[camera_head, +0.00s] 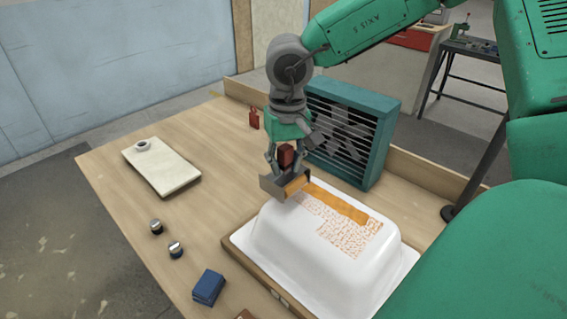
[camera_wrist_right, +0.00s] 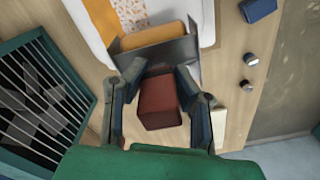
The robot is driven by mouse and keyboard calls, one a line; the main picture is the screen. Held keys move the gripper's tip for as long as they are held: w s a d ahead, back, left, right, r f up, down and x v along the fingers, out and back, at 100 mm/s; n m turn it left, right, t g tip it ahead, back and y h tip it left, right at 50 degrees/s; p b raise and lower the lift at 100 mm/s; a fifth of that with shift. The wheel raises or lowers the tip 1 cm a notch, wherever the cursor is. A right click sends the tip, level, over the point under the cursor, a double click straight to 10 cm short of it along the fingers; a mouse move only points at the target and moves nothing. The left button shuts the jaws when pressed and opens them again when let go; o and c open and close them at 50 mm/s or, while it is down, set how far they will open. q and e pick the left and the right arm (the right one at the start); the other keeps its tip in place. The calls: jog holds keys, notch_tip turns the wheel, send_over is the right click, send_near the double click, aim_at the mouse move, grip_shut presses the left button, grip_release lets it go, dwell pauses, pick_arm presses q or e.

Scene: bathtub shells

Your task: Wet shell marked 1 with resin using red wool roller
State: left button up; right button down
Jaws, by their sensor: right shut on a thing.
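The white bathtub shell (camera_head: 285,238) lies upside down on a wooden base on the bench. Its top has a patch of orange flecked pattern (camera_head: 350,238) and a solid orange band (camera_head: 342,207) along the far side. My right gripper (camera_head: 287,160) is shut on the dark red handle block of the roller (camera_wrist_right: 160,104). No number on the shell is readable. My left gripper is not in view.
A teal slatted fan box (camera_head: 378,140) stands close behind my right gripper. A red padlock-shaped item (camera_head: 254,118) is at the back. A cream board (camera_head: 160,167), two small jars (camera_head: 156,227) and a blue block (camera_head: 208,287) lie left, with bare bench between.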

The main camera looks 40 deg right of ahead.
aim_at(288, 174)
jog(key=shift+d+f, duration=0.25)
jog(key=shift+d, duration=0.4)
jog(key=shift+a+f, duration=0.25)
jog(key=shift+a, duration=0.35)
jog(key=shift+d+f, duration=0.5)
jog(key=shift+f, duration=0.1)
jog(key=shift+a+f, duration=0.3)
jog(key=shift+a, duration=0.1)
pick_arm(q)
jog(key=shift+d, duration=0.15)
pick_arm(e)
jog(key=shift+f, duration=0.15)
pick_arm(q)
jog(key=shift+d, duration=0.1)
pick_arm(e)
jog(key=shift+d, duration=0.2)
